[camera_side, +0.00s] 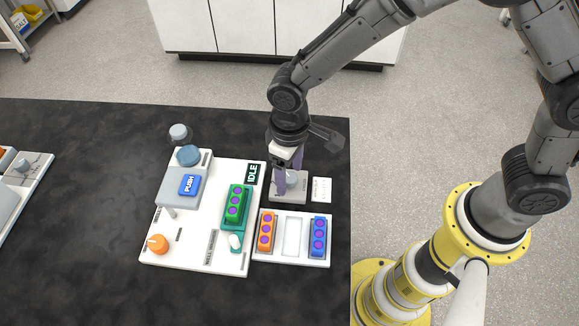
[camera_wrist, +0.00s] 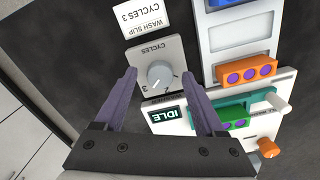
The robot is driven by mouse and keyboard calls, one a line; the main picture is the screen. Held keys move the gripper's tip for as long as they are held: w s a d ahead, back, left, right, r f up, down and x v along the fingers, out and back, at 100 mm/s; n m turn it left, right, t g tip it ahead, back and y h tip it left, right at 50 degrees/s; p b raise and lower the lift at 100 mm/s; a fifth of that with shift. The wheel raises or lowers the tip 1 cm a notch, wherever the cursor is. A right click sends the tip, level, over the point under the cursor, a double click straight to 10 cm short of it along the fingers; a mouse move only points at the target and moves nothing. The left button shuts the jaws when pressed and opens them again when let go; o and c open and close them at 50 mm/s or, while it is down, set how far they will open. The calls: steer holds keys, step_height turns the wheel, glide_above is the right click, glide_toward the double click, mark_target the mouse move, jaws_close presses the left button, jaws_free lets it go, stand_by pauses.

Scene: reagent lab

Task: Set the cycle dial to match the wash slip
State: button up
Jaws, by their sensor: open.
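The cycle dial is a pale round knob (camera_wrist: 160,75) on a grey plate (camera_wrist: 143,52) marked CYCLES. A printed 3 is legible beside the knob; its pointer setting is too small to read surely. The wash slip (camera_wrist: 143,17) is a white card reading CYCLES 3; in the side view it lies right of the dial plate (camera_side: 321,189). My gripper (camera_wrist: 159,76) is open, with one purple finger on each side of the knob. In the side view my gripper (camera_side: 291,187) is down at the dial and partly hides it. I cannot tell whether the fingers touch it.
A white washer board (camera_side: 200,240) holds an IDLE display (camera_side: 253,174), a blue PUSH button (camera_side: 189,185), an orange knob (camera_side: 158,244) and a green rack (camera_side: 236,203). A tray (camera_side: 291,259) holds orange (camera_side: 267,231) and blue (camera_side: 318,237) racks.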

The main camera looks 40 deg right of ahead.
mark_target(290, 175)
step_height(290, 175, up, 14)
stand_by(0.5)
steer(key=s+d+r+m+t+y, duration=0.1)
steer(key=s+d+r+m+t, duration=0.2)
steer(key=d+r, duration=0.95)
steer(key=s+d+f+m+t+h, duration=0.1)
steer(key=s+d+f, duration=0.4)
steer(key=s+d, duration=0.6)
steer(key=shift+s+f+m+t, duration=0.25)
steer(key=shift+s+t, duration=0.55)
steer(key=shift+s, duration=0.45)
